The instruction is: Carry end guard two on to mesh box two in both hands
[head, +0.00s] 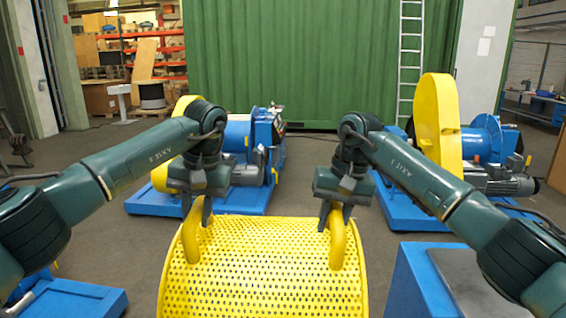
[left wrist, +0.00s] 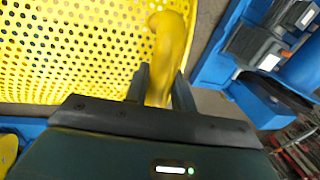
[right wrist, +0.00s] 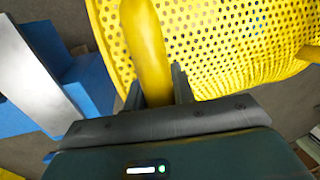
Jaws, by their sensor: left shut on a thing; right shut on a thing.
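A yellow perforated guard (head: 265,270) with a curved top hangs between my two arms in the lower middle of the head view. It has a thick yellow handle at each side. My left gripper (head: 197,212) is shut on the left handle, which also shows between the fingers in the left wrist view (left wrist: 170,45). My right gripper (head: 336,212) is shut on the right handle, also seen in the right wrist view (right wrist: 146,45). The guard's lower part is out of the frame. I cannot tell which mesh box is which.
Two blue machines with yellow guards stand ahead, one left of centre (head: 235,135) and one at right (head: 482,140), each on a blue base. A blue block with a grey top (head: 455,282) is at lower right. Grey floor (head: 315,160) lies between the machines. A green container (head: 290,60) closes the back.

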